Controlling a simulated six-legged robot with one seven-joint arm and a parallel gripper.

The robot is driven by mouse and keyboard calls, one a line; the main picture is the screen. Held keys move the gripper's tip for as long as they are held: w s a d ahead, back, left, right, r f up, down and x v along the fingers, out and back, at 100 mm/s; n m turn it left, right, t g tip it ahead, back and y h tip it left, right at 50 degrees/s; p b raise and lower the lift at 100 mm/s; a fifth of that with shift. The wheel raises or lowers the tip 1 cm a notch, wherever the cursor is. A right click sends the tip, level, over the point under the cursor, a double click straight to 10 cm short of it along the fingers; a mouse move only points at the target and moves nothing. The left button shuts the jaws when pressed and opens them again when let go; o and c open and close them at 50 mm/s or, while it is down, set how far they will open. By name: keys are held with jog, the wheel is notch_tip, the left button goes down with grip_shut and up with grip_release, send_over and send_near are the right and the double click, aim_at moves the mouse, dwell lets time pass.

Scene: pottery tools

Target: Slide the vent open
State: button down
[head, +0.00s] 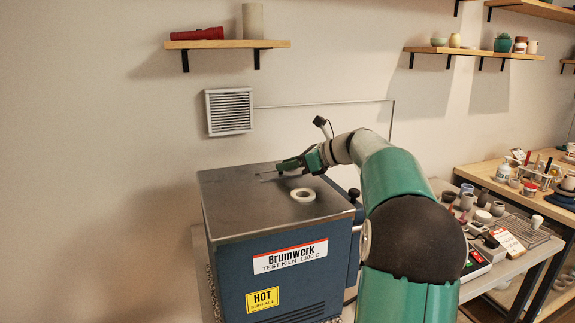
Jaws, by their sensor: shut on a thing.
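My gripper (281,168) reaches in from the right, low over the dark metal top of the blue kiln (225,187), near its back edge. It is shut on a small dark piece at the kiln top, which looks like the vent's slide; the fingers mostly hide it. A thin dark strip (265,173) shows just left of the fingertips. How far the vent is open cannot be told from this view.
A white louvred grille (229,111) is on the wall behind. A shelf (227,44) holds a red torch-like thing (197,34) and a grey cylinder (252,21). Cluttered tables stand right.

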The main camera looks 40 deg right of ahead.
jog(key=d, duration=0.2)
jog(key=s+d, duration=0.1)
jog(key=d, duration=0.1)
jog(key=shift+r, duration=0.1)
jog(key=c, duration=1.2)
grip_release()
jog(key=shift+s+d, duration=0.1)
jog(key=shift+d, duration=0.1)
jog(key=shift+a, duration=0.2)
jog(key=shift+d, duration=0.1)
jog(key=v, duration=1.3)
jog(key=shift+s, duration=0.3)
jog(key=shift+s, duration=0.1)
